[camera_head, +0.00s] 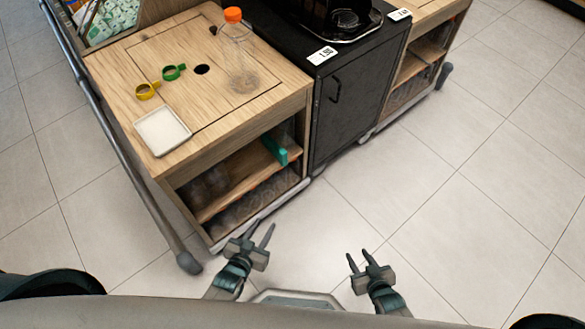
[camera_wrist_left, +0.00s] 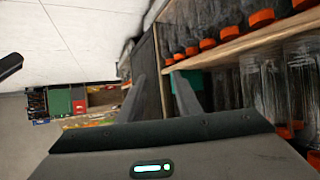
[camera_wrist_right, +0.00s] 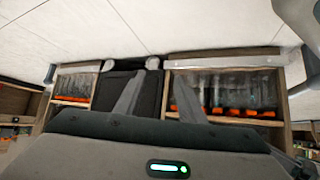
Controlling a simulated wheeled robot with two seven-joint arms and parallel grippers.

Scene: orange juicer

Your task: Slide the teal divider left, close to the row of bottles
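The teal divider (camera_head: 274,150) stands upright on the upper shelf of the wooden cabinet, near the right end of its opening. A bit of teal also shows behind a finger in the left wrist view (camera_wrist_left: 192,78). Dim bottles (camera_head: 205,186) stand on that shelf's left part, with bare shelf between them and the divider. Orange-capped bottles (camera_wrist_left: 207,43) show in the left wrist view. My left gripper (camera_head: 264,224) is open and empty, in front of the cabinet and apart from the divider. My right gripper (camera_head: 358,254) is open and empty, further right over the floor.
The wooden cabinet top (camera_head: 125,80) holds a clear bottle (camera_head: 238,60) with an orange cap, a white tray (camera_head: 162,130), and yellow (camera_head: 147,91) and green (camera_head: 174,72) rings. A black cabinet (camera_head: 350,95) adjoins on the right. The floor (camera_head: 400,190) in front is clear.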

